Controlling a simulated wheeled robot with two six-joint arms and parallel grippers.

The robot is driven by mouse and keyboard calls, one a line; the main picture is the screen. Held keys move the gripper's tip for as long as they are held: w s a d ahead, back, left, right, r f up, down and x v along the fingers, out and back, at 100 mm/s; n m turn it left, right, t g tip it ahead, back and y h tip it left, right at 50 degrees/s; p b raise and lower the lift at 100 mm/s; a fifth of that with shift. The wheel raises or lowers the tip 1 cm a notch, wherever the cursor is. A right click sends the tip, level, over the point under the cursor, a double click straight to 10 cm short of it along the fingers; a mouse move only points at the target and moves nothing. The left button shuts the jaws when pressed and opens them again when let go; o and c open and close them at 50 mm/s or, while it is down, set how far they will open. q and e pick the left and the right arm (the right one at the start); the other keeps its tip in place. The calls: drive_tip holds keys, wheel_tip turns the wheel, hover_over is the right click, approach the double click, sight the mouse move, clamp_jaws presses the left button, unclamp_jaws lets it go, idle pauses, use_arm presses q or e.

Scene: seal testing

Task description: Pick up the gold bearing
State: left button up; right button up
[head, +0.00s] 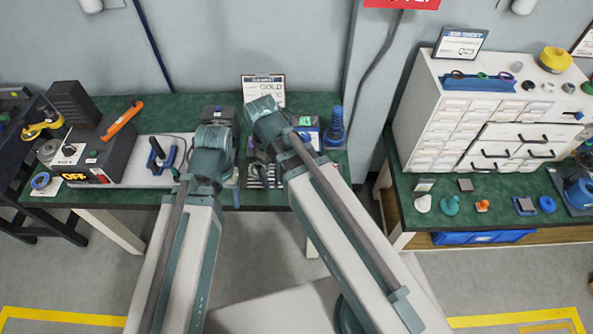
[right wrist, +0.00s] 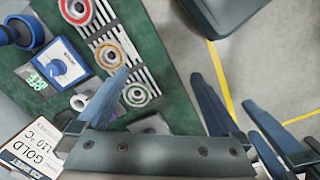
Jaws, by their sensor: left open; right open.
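In the right wrist view, a striped metal rack (right wrist: 167,88) holds ring-shaped bearings. The middle one has an orange-gold ring and looks like the gold bearing (right wrist: 109,53); a red-ringed bearing (right wrist: 76,10) and another small ring (right wrist: 138,94) lie either side. My right gripper (right wrist: 160,73) is open, its blue fingers spread above the rack, with no bearing between them. In the head view its fingers are hidden behind its wrist. My left gripper (head: 237,190) is open near the table's front edge, apart from the bearings. The rack (head: 262,178) shows partly between my arms.
A sign reading GOLD, 110 °C (right wrist: 32,145) stands behind the rack. A dark heater box (head: 105,150) marked OFF stands left. A white drawer cabinet (head: 480,125) stands right.

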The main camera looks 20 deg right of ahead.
drive_tip(key=w+d+n, duration=0.8)
drive_tip(key=w, duration=0.1)
drive_tip(key=shift+y, duration=0.4)
drive_tip(key=f+b, duration=1.4)
drive_tip(key=shift+a, duration=0.2)
drive_tip(key=shift+r, duration=0.1)
drive_tip(key=c, duration=1.5)
drive_tip(key=shift+r+p, duration=0.15)
drive_tip(key=shift+p, duration=0.15)
